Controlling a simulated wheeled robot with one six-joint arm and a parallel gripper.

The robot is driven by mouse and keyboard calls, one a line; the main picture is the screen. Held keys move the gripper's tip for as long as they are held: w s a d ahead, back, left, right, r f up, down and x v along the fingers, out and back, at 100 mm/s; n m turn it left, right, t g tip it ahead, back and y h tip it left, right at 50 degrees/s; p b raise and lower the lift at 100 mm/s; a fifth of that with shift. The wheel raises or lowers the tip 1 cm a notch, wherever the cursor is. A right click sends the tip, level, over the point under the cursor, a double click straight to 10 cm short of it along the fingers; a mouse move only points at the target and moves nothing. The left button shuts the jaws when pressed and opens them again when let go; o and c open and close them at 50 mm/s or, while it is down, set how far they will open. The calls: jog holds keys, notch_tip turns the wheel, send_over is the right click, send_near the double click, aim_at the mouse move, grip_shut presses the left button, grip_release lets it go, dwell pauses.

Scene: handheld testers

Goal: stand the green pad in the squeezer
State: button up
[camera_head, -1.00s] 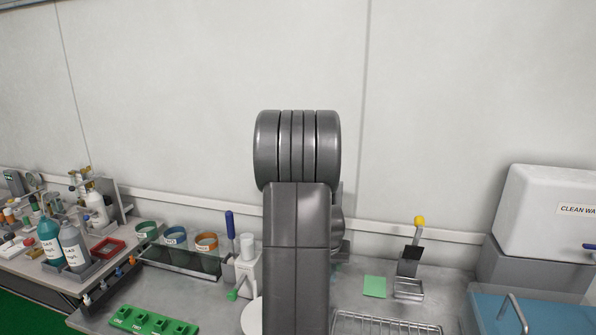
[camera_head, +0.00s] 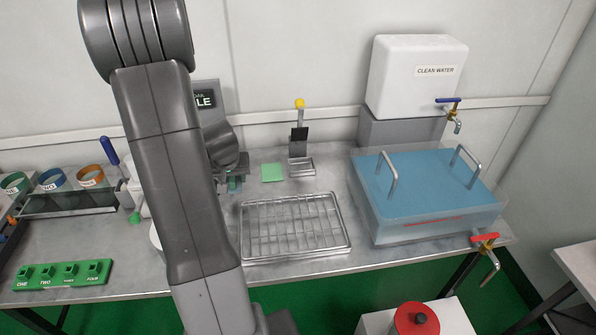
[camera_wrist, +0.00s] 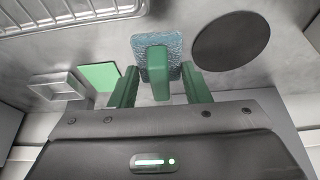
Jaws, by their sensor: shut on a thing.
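My gripper (camera_wrist: 160,86) has green fingers and is shut on a green grip piece (camera_wrist: 158,74) with a speckled blue-grey pad (camera_wrist: 173,46) on it. The held piece is above the metal bench; in the head view my arm mostly hides it. A flat light green square (camera_head: 272,172) lies on the bench, also in the wrist view (camera_wrist: 101,74). I cannot tell which of these the task calls the green pad. The likely squeezer (camera_head: 300,135), with a yellow knob, black plate and metal frame, stands right of the square. Its frame shows in the wrist view (camera_wrist: 58,86).
A wire rack (camera_head: 295,226) lies in front of the squeezer. A blue-lidded tub (camera_head: 425,193) and a clean-water tank (camera_head: 415,75) stand to the right. A dark round disc (camera_wrist: 231,40) lies near the held piece.

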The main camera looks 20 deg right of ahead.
jog(key=s+d+m+b, duration=0.1)
jog(key=s+d, duration=0.2)
jog(key=d, duration=0.1)
jog(key=s+d+m+h+b, duration=0.1)
jog(key=s+d+m, duration=0.1)
jog(key=s+d, duration=0.1)
jog(key=s+d+m+b, duration=0.1)
jog(key=s+d, duration=0.2)
jog(key=d, duration=0.2)
jog(key=shift+s+d+r+g+h+b, duration=0.15)
jog(key=shift+s+r+g+h+b, duration=0.15)
jog(key=shift+d+m, duration=0.3)
jog(key=p, duration=0.3)
send_over(301, 169)
jog(key=shift+f, duration=1.85)
jog(key=o, duration=1)
jog(key=v, duration=1.2)
jog(key=shift+r, duration=0.15)
jog(key=shift+d, duration=0.1)
